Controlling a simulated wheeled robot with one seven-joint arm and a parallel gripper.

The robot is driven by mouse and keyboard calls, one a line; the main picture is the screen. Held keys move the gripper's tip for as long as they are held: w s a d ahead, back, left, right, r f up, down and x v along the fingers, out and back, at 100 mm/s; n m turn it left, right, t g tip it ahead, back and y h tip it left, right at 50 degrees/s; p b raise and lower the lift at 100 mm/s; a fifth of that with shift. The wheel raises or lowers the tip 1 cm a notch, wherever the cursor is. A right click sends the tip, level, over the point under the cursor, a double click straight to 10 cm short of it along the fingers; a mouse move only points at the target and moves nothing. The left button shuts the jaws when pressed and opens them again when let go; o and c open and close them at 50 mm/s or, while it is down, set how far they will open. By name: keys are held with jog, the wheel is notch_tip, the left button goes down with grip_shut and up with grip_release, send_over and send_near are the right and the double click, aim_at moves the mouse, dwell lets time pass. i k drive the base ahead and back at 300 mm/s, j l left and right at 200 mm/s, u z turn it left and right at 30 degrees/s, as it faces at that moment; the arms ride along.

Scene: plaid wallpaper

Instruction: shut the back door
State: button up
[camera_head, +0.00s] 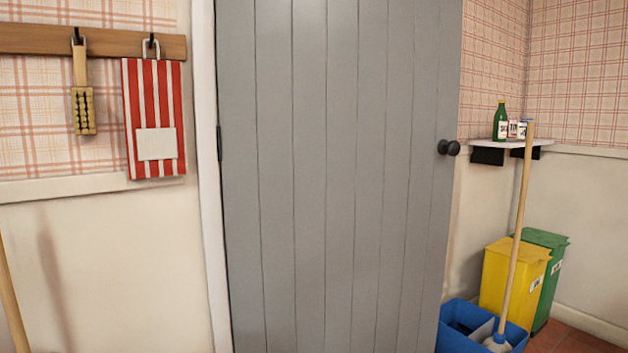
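The grey planked door (335,180) fills the middle of the head view. A dark hinge (219,143) shows on its left edge, against the white door frame (206,180). A round black knob (450,148) sits near its right edge. No door frame shows along that right edge; wallpaper and wall appear directly beside it, so the door seems to stand swung out from its frame towards me. How wide it stands open I cannot tell. The doorway behind it is hidden. My gripper is not in view.
Right of the door stand a blue bucket (456,342) with a mop (517,230), a yellow bin (505,275) and a green bin (548,285). A small shelf (490,145) holds bottles. Left, a wooden rail (25,39) carries a brush (82,105) and a striped cloth (150,105).

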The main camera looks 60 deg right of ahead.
aim_at(339, 147)
jog(key=z, duration=2.35)
jog(key=i+l+z, duration=0.2)
jog(key=i, duration=0.25)
jog(key=i+z, duration=0.2)
jog(key=i, duration=0.25)
jog(key=i+l+z, duration=0.1)
jog(key=i+l, duration=0.2)
